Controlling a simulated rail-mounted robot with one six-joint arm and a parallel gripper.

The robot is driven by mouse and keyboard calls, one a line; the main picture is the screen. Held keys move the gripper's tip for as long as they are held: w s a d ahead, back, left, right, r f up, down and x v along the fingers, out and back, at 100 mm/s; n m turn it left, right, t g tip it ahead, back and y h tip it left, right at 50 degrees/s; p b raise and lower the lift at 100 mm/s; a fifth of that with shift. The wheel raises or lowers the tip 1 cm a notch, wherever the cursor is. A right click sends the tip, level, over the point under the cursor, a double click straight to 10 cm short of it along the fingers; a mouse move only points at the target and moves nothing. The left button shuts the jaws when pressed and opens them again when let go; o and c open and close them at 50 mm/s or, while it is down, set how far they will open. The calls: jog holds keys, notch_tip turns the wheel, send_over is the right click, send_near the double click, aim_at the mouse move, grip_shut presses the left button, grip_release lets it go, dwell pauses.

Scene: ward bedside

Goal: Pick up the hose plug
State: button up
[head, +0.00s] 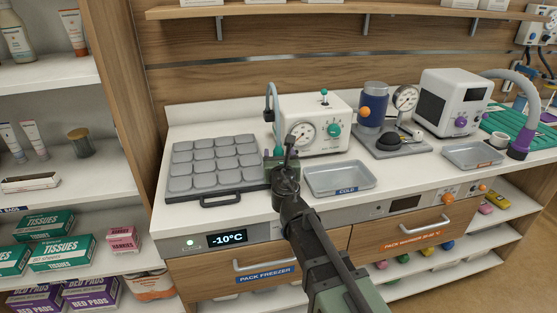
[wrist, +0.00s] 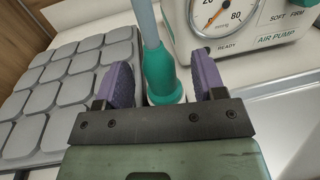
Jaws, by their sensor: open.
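The hose plug (wrist: 160,74) is a teal plug on the end of a pale blue hose (wrist: 147,22). It stands upright between the two purple finger pads of my gripper (wrist: 162,80) in the wrist view. The jaws are open, with a gap on each side of the plug; its lower end is partly hidden by the gripper's dark bar. In the head view, my gripper (head: 279,160) is at the counter, left of the air pump, below the hose (head: 276,105), and the plug is mostly hidden there.
The white air pump (head: 312,125) with its gauge stands close on the right. A grey segmented pack mat (head: 205,198) lies on the left. A grey tray (head: 340,180) sits on the right. Drawers with handles run below the counter.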

jog(key=w, duration=0.3)
jog(key=shift+w+a, duration=0.3)
jog(key=shift+w, duration=0.05)
jog(key=shift+c, duration=0.4)
jog(key=c, duration=0.9)
notch_tip(320, 180, up, 20)
jog(key=p, duration=2)
jog(key=shift+f, duration=0.15)
